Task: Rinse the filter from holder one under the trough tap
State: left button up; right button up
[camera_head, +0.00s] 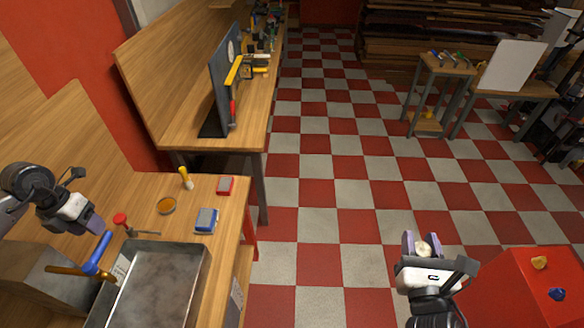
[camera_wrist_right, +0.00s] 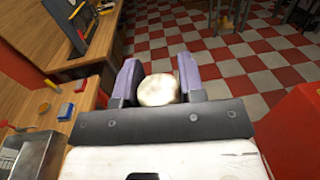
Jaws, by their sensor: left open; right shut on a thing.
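My right gripper (camera_head: 422,247) is shut on a pale, round, off-white thing (camera_wrist_right: 159,90), held above the floor. It also shows between the jaws in the head view (camera_head: 424,248). I cannot tell for certain that it is the filter. The grey metal trough (camera_head: 203,270) is on the wooden bench at lower left. A brass tap with a blue lever (camera_head: 98,254) reaches over its left side. My left gripper (camera_head: 92,222) is open and empty, just above and behind the blue lever. I cannot make out holder one.
On the bench behind the trough are a blue-grey block (camera_head: 206,220), a red block (camera_head: 226,186), an amber dish (camera_head: 167,205), a yellow-handled brush (camera_head: 185,178) and a red-knobbed item (camera_head: 121,220). A red cabinet (camera_head: 510,300) stands at lower right. The checkered floor between is clear.

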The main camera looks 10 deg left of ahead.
aim_at(102, 238)
pick_arm(q)
jog(key=shift+d+f, duration=0.25)
jog(key=shift+f, duration=0.9)
jog(key=shift+d+f, duration=0.2)
jog(key=shift+f, duration=0.95)
jog(key=shift+w, duration=0.1)
jog(key=shift+c, duration=0.4)
grip_shut()
